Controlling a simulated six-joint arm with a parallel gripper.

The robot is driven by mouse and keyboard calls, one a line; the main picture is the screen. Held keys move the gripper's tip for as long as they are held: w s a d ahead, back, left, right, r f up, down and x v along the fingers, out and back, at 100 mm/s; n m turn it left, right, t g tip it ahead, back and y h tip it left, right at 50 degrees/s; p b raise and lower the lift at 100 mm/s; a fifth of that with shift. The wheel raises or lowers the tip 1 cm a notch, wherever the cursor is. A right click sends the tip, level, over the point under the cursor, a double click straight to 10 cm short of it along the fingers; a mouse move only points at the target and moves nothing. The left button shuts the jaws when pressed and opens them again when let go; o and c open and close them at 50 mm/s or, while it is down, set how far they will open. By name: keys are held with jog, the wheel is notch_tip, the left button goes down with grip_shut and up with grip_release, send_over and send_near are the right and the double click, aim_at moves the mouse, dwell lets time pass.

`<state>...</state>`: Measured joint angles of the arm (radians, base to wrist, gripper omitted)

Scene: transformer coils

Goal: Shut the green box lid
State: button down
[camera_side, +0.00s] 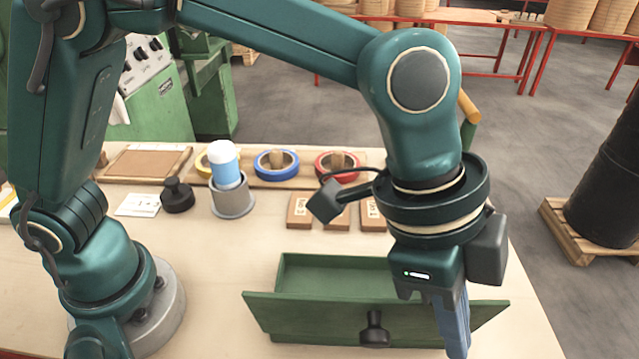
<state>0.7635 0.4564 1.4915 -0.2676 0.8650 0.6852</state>
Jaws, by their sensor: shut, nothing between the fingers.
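The green box (300,261) stands near the table's front edge, with its open inside partly showing. A green panel with a black knob (374,330), which looks like its lid (290,316), leans out on the near side of the opening, so the box is open. My gripper (455,350) points down over the right part of the lid, its blue fingers together and holding nothing. The fingers overlap the lid in the picture; I cannot tell whether they touch it. My gripper and wrist hide the box's right end.
Wooden blocks (298,211) lie behind the box. Farther back are blue tape (262,168), red tape (322,166), a grey cup (233,203) holding a blue-and-white cylinder (226,176), and a black stamp-like object (177,194). Bare tabletop (215,265) lies left of the box.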

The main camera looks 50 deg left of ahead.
jog(key=shift+w+a, duration=1.45)
jog(key=shift+r, duration=0.1)
notch_tip(320, 180, up, 8)
dwell(0.9)
